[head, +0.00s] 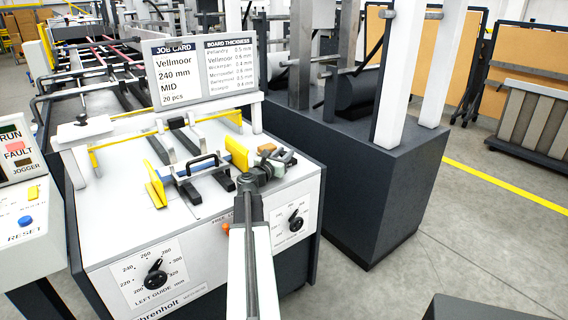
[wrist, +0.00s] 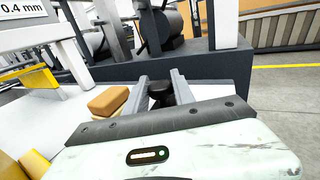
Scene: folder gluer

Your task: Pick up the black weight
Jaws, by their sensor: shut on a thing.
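The black weight (wrist: 160,92) shows in the wrist view as a dark rounded top between the two grey fingers. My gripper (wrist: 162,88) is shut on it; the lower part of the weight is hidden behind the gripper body. In the head view my gripper (head: 279,160) is at the right end of the machine's white top, and the weight is too small and covered there to make out clearly. I cannot tell whether the weight touches the surface.
A tan block (head: 266,148) lies just left of the gripper; it also shows in the wrist view (wrist: 108,101). Yellow guides (head: 237,152) and a black handle (head: 203,160) stand further left. A job card (head: 178,75) rises behind. A dark machine base (head: 350,170) stands right.

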